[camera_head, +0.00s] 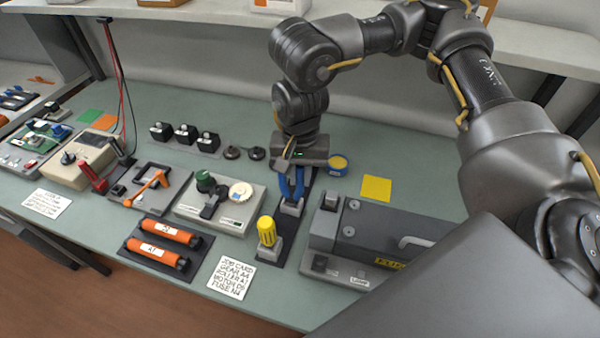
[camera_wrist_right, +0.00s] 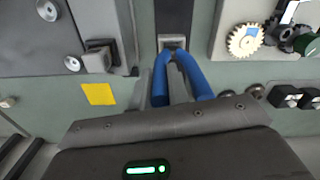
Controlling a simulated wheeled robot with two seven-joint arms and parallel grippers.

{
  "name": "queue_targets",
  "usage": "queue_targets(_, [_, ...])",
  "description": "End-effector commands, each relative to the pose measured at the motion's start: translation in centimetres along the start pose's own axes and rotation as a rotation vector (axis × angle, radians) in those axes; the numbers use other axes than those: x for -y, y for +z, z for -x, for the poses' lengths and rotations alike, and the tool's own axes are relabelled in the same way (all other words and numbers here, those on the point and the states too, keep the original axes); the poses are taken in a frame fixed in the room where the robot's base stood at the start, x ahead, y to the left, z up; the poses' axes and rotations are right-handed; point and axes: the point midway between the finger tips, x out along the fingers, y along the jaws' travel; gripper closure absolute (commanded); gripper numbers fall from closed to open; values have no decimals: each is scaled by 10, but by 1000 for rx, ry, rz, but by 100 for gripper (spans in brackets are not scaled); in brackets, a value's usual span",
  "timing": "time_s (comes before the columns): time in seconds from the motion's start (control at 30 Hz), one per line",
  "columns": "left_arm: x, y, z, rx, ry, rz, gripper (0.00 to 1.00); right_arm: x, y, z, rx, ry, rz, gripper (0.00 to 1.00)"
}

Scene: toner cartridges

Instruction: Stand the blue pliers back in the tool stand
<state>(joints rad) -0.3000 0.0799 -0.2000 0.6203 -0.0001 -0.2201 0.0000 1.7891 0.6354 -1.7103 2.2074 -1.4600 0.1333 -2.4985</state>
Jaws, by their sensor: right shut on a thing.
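The blue pliers (camera_head: 291,183) are upright at the tool stand (camera_head: 267,262), a dark strip with grey sockets that also holds a yellow-handled tool (camera_head: 266,231). My right gripper (camera_head: 292,172) is above the stand's rear part and shut on the blue pliers. In the right wrist view the two blue handles (camera_wrist_right: 194,75) show between the fingers of the gripper (camera_wrist_right: 168,90), and a grey socket (camera_wrist_right: 172,42) shows just beyond them. The pliers' lower end is at this socket; I cannot tell how deep it sits. My left gripper is not in view.
A grey machine with a handle (camera_head: 385,230) stands close right of the stand. A grey unit with green and black knobs (camera_head: 222,204) is close left. A yellow-topped tin (camera_head: 338,164) and yellow square (camera_head: 376,189) lie behind right. Orange cartridges (camera_head: 168,229) lie front left.

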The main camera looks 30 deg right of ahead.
Motion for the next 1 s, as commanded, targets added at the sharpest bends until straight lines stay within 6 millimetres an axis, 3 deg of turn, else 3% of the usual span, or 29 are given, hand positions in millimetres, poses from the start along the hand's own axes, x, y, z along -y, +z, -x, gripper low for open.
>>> queue_targets(0.1, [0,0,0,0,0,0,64,0,0,0,0,-1,0,100])
queue_targets(0.13, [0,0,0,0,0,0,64,0,0,0,0,-1,0,82])
queue_targets(0.33, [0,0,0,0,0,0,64,0,0,0,0,-1,0,58])
queue_targets(0.67, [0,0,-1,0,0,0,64,0,0,5,-2,-1,0,58])
queue_targets(1.0, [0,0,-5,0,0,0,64,1,-1,65,-5,-4,-1,58])
